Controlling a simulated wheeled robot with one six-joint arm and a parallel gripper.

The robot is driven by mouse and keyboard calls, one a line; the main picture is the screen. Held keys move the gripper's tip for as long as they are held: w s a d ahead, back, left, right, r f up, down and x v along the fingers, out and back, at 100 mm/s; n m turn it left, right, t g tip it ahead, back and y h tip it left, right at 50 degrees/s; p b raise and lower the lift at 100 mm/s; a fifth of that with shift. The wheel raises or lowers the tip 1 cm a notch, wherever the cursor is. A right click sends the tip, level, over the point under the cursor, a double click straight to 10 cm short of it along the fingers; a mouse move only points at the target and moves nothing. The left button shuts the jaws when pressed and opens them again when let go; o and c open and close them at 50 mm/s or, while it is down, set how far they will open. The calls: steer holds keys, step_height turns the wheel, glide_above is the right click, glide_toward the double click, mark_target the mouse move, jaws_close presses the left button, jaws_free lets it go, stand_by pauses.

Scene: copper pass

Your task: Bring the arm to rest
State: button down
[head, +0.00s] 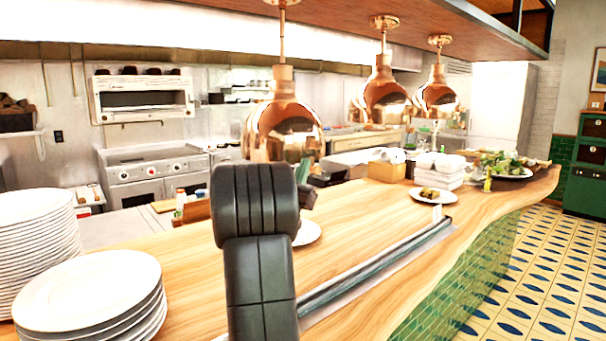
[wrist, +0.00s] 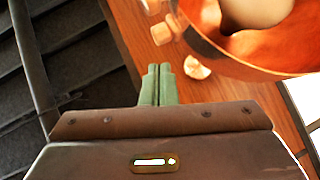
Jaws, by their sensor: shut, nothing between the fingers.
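My arm stands upright in the middle of the head view, in front of the wooden counter (head: 385,215). Its dark links hide most of my gripper there. In the wrist view the two green fingers of my gripper (wrist: 158,84) lie side by side, shut with nothing between them. Beyond them a copper lamp shade (wrist: 290,58) fills the upper right, with a pale round shape inside it. I cannot tell how far the fingers are from it.
Copper lamps (head: 285,125) (head: 382,98) (head: 437,97) hang over the counter, the nearest behind my arm. Stacked white plates (head: 88,290) stand at left. A small plate (head: 308,234) sits beside my arm. A plate with food (head: 420,197) and white containers (head: 440,168) stand farther right. Tiled floor (head: 530,270) is clear.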

steer(key=b+v, duration=0.2)
steer(key=v, duration=0.5)
steer(key=shift+d+f, duration=0.25)
steer(key=shift+f, duration=0.25)
steer(key=shift+r, duration=0.1)
